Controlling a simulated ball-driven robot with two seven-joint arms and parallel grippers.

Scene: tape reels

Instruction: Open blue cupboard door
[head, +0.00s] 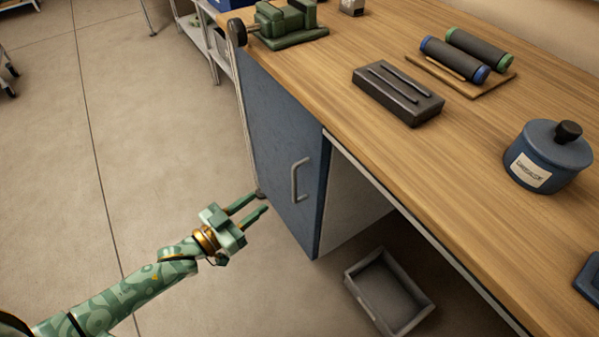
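The blue cupboard door (278,150) is on the front of the workbench, under the left part of the wooden top. It looks shut. Its pale grey vertical handle (299,180) is near the door's right edge. My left gripper (262,201) comes in from the lower left, in front of the door. Its two green fingers point toward the door and are apart, with nothing between them. The gripper looks clear of the handle, a little to its left and lower in the picture. My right gripper is not in view.
The wooden worktop (430,170) carries a green vise (285,25), a dark block with slots (398,95), two rolls on a board (467,55) and a blue pot (547,158). A grey open bin (388,292) lies on the floor below. Floor left of the door is clear.

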